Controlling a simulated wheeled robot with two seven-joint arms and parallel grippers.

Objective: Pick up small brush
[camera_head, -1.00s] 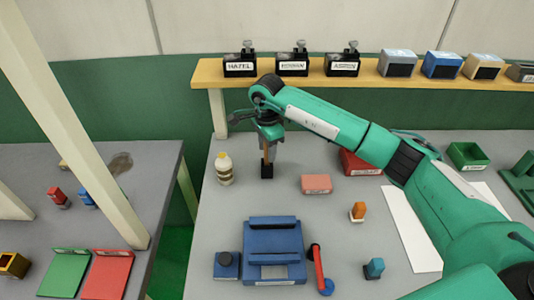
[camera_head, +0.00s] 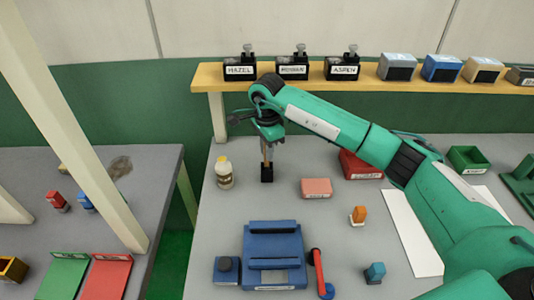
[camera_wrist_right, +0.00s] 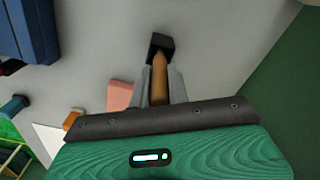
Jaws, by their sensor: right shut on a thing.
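The small brush has a wooden handle and a black block-like head (camera_head: 267,173). It stands upright, head down, near the back left of the grey table in the head view. My right gripper (camera_head: 268,146) is above the head, its fingers shut on the handle. In the right wrist view the wooden handle (camera_wrist_right: 159,80) lies between the two fingers (camera_wrist_right: 160,92), with the black head beyond the tips. I cannot tell whether the head touches the table. My left gripper is not in view.
A pink block (camera_head: 316,188) and a red box (camera_head: 360,167) lie to the right. A blue fixture (camera_head: 275,234) is in front. A yellow shelf (camera_head: 217,80) with labelled blocks runs behind.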

